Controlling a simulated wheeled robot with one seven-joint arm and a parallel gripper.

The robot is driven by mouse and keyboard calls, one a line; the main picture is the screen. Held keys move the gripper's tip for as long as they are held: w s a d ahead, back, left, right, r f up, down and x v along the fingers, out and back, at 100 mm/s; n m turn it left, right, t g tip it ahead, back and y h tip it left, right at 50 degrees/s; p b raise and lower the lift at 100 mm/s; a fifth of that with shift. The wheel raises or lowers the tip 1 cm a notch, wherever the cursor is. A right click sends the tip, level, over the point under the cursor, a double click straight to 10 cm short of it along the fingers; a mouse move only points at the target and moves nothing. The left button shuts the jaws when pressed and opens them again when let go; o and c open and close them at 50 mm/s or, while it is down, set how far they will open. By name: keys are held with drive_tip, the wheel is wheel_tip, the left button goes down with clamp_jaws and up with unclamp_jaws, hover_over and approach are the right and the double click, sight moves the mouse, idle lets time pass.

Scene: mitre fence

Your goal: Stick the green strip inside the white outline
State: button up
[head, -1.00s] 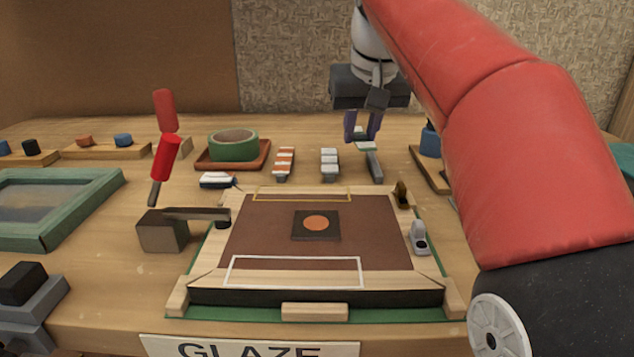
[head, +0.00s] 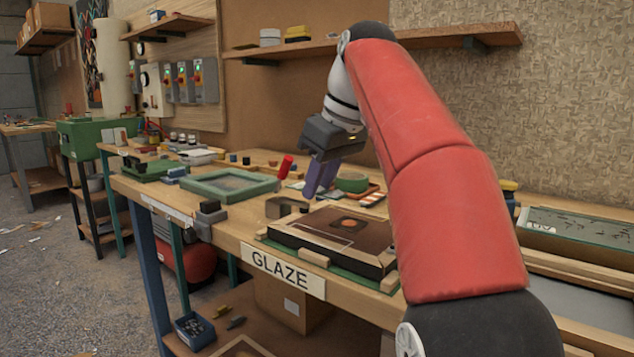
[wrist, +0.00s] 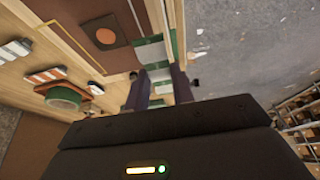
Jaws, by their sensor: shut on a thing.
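In the head view the strip is hidden by the fingers.
Orange-striped pieces (head: 371,198) and a green tape roll (head: 352,182) lie behind the panel. A red-handled tool (head: 286,166) and a small dark block (head: 283,207) stand to its left, near a green frame (head: 225,186). The bench front carries a GLAZE sign (head: 282,272).

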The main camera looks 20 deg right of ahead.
sight(326, 191)
idle(0.4)
drive_tip(key=shift+f+b, duration=1.75)
drive_tip(key=shift+f, duration=0.5)
drive_tip(key=shift+p, duration=0.4)
drive_tip(key=shift+f, duration=0.1)
drive_tip(key=shift+f+b, duration=0.9)
drive_tip(key=shift+f, duration=0.2)
drive_tip(key=shift+f, duration=0.1)
idle(1.2)
drive_tip(key=o, duration=0.9)
